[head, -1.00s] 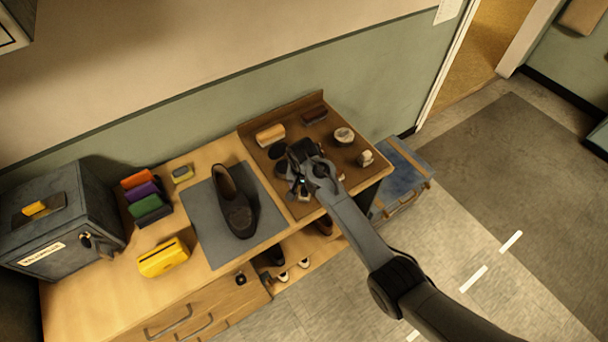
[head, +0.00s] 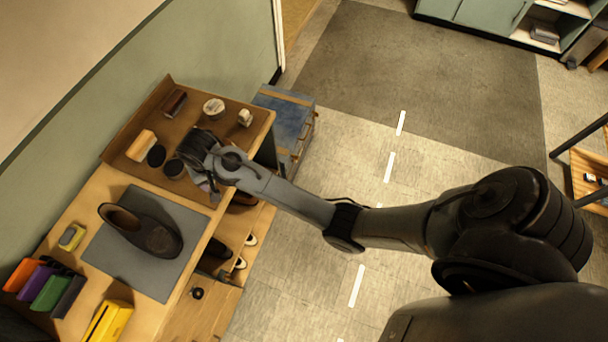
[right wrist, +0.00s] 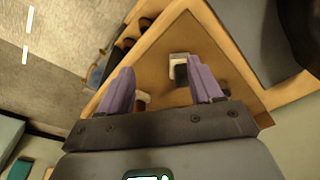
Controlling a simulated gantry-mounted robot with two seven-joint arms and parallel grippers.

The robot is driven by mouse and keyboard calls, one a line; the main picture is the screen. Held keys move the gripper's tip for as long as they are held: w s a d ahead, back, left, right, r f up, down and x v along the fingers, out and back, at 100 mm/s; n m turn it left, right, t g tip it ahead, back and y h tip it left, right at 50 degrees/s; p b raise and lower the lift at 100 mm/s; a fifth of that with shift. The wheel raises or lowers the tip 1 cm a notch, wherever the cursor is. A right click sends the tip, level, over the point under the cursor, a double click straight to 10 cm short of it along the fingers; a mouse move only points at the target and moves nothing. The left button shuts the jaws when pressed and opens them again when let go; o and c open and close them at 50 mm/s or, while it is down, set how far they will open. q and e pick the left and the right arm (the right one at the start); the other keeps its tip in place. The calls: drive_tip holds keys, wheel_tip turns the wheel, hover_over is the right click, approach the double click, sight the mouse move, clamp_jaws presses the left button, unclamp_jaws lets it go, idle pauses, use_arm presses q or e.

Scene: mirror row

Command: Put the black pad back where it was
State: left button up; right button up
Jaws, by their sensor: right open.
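My right gripper (head: 205,180) is over the front part of the brown board (head: 185,103) on the bench. In the right wrist view its two purple fingers (right wrist: 160,85) are spread apart with nothing gripped. Beyond the fingertips lies a small black piece (right wrist: 181,75) against a pale block (right wrist: 179,59), closer to the right finger. Two black round things (head: 157,156) lie on the board beside the gripper. A dark block (head: 69,297) ends the row of coloured blocks on the bench. I cannot tell for sure which of these is the black pad. My left gripper is out of view.
A brown shoe (head: 142,232) lies on a grey mat (head: 118,262) beside the board. The board also holds a tan block (head: 141,145), a dark red brush (head: 174,102) and a round tin (head: 213,108). A blue box (head: 285,120) stands past the bench end.

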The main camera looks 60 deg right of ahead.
drive_tip(key=s+d+f+n, duration=0.1)
drive_tip(key=s+f, duration=0.2)
drive_tip(key=s, duration=0.4)
drive_tip(key=s+d+f+n, duration=0.1)
drive_tip(key=s+f+n, duration=0.1)
drive_tip(key=s, duration=0.4)
drive_tip(key=s+r+n+t, duration=0.1)
drive_tip(key=s+n, duration=0.1)
drive_tip(key=s, duration=0.6)
drive_tip(key=s+d+r+n, duration=0.1)
drive_tip(key=s+r, duration=0.1)
drive_tip(key=s, duration=0.5)
drive_tip(key=shift+s+r+n+t+y, duration=0.3)
drive_tip(key=shift+s+n+t, duration=0.1)
wheel_tip(320, 180, up, 5)
drive_tip(key=p, duration=0.5)
